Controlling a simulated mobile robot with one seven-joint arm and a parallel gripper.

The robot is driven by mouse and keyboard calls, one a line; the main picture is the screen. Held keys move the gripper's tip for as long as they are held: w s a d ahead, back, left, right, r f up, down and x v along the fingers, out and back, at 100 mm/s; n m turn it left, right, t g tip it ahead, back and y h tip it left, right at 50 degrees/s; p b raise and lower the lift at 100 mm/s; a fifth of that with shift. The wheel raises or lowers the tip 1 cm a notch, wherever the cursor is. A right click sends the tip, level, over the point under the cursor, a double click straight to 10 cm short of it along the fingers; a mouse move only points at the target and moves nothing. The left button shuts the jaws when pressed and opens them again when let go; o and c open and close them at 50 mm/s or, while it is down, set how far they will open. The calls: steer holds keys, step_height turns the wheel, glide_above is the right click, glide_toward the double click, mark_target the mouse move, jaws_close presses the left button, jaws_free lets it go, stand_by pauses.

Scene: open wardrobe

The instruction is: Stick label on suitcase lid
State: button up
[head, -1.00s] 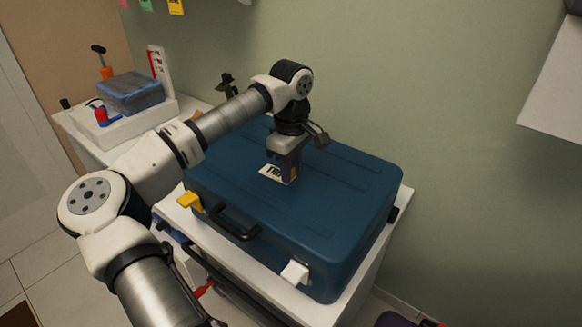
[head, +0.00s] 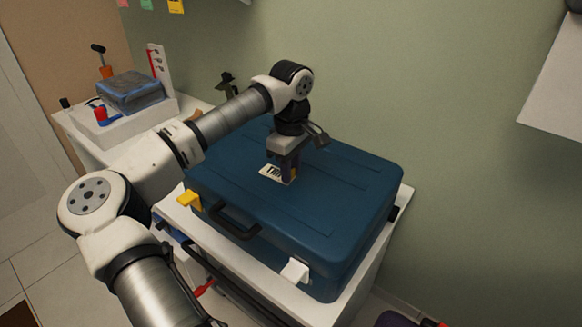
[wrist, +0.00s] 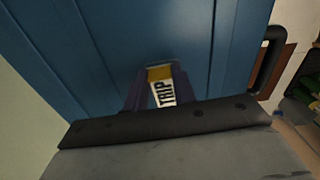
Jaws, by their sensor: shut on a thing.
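The blue suitcase (head: 330,210) lies flat with its lid shut; its lid also fills much of the wrist view (wrist: 110,50). The label (head: 272,171) is white with dark lettering and sits at the lid's surface, left of my fingertips. In the wrist view the label (wrist: 164,94) reads "TRIP" and has a yellow band at its far end. My gripper (head: 287,178) points down over the lid and is shut on the label, one finger on each side. I cannot tell whether the label's underside touches the lid all over.
A blue-grey box (head: 130,92) and tools stand on a white cabinet at the back left. A green wall is behind.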

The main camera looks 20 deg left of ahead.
stand_by(0.4)
steer(key=o, duration=1)
steer(key=shift+o, duration=0.3)
steer(key=o, duration=0.5)
steer(key=shift+r+p, duration=2.25)
steer(key=shift+r, duration=1.25)
